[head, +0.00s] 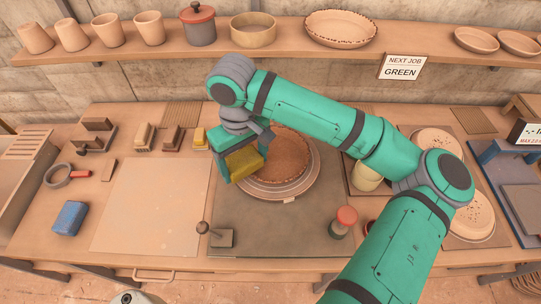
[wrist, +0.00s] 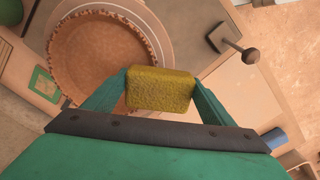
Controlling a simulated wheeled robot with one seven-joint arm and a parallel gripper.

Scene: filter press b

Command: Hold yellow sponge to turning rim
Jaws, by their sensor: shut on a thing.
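My gripper (wrist: 160,92) is shut on the yellow sponge (wrist: 160,88), which sits between its two green fingers. In the head view the sponge (head: 244,162) is at the left side of a brown round dish (head: 284,155) with a raised rim. The dish sits on a pale round wheel (head: 300,190). In the wrist view the dish (wrist: 100,55) lies up and left of the sponge, and the sponge overlaps the dish's edge in the picture. I cannot tell whether the sponge touches the rim. A still frame does not show whether the wheel turns.
A lever with a round knob (head: 220,237) stands in front of the wheel. A red-capped jar (head: 343,222) is at its front right. A blue sponge (head: 70,218) lies at the left. A pale board (head: 150,205) is bare. A sign (head: 401,67) reads "NEXT JOB GREEN".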

